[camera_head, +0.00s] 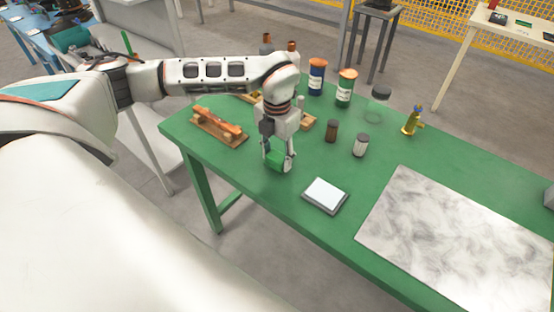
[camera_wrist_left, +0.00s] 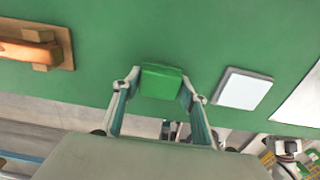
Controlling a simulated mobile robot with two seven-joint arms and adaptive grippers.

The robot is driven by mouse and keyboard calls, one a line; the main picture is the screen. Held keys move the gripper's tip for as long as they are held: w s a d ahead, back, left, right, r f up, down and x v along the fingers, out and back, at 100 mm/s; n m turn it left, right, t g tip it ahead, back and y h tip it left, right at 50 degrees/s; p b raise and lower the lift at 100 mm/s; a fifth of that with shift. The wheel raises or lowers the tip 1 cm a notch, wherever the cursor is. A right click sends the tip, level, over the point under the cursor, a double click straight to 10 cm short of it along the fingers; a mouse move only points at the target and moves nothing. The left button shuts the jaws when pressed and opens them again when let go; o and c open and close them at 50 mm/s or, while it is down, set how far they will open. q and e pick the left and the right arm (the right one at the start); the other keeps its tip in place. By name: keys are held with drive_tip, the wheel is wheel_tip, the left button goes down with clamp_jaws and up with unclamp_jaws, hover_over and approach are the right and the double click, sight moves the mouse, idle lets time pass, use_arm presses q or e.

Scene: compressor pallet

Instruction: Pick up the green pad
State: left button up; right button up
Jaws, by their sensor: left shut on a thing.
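The green pad (camera_head: 276,159) is a small bright green block near the front edge of the green table. It also shows in the left wrist view (camera_wrist_left: 162,82), between the two fingers. My left gripper (camera_head: 278,163) points down over the table and is shut on the pad, one finger on each side. In the left wrist view the fingertips (camera_wrist_left: 160,88) press at the pad's left and right sides. I cannot tell whether the pad touches the table. My right gripper is not in view.
A white-topped square pad (camera_head: 326,195) lies right of the gripper. A marbled slab (camera_head: 460,240) covers the table's right part. The table edge (camera_head: 255,203) is close.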

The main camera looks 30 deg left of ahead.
sight(277, 156)
use_arm(q)
wheel_tip(277, 156, up, 18)
drive_tip(key=shift+r+p, duration=0.2)
drive_tip(key=shift+p, duration=0.15)
